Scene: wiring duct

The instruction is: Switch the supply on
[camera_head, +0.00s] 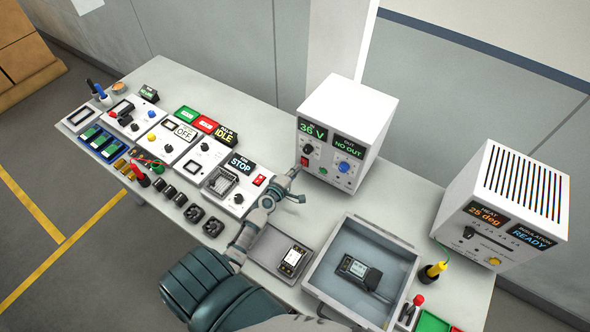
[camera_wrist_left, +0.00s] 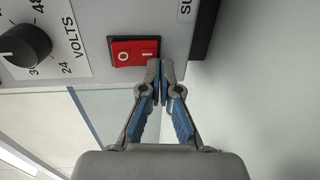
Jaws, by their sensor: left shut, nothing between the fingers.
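The supply is a white box (camera_head: 345,125) at the back of the bench. Its displays read "36 V" and "OUT NO OUT". Its red rocker switch (camera_head: 304,162) sits low on the front face. In the left wrist view the switch (camera_wrist_left: 135,52) is marked O and I, with a black dial (camera_wrist_left: 25,45) marked VOLTS to its left. My left gripper (camera_head: 296,176) is shut and empty, at the switch. In the left wrist view its closed fingertips (camera_wrist_left: 160,66) overlap the switch's lower corner on the I side; I cannot tell if they touch. My right gripper is not in view.
A white heater box (camera_head: 510,205) stands at the right, reading "25 deg" and "READY". A grey tray (camera_head: 318,275) holding a dark device (camera_head: 358,272) lies in front. Several panels and small parts fill the bench's left side.

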